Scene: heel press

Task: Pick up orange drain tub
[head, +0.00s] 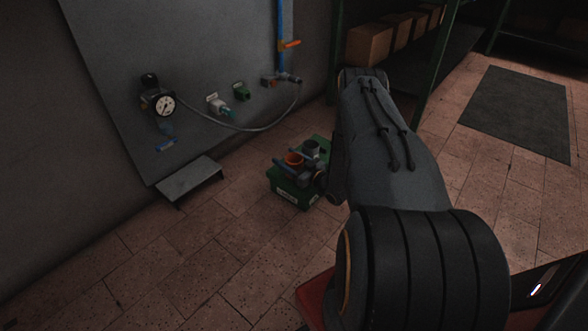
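The orange drain tub (293,159) is a small round open cup, at the top of a green crate (289,196) on the floor near the wall. My gripper (290,163) reaches in from the right, low over the crate. One blue-grey finger shows in front of the tub and another seems to show behind it. I cannot tell whether the fingers touch the tub. My arm hides part of the wrist and the crate's right side.
A grey cup (312,149) is close behind the tub on the right. A low grey step (190,180) stands left. The wall panel (110,65) carries a gauge (164,105) and a hose (240,129). A shelf with boxes (369,45) stands behind my arm. Floor at front left is clear.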

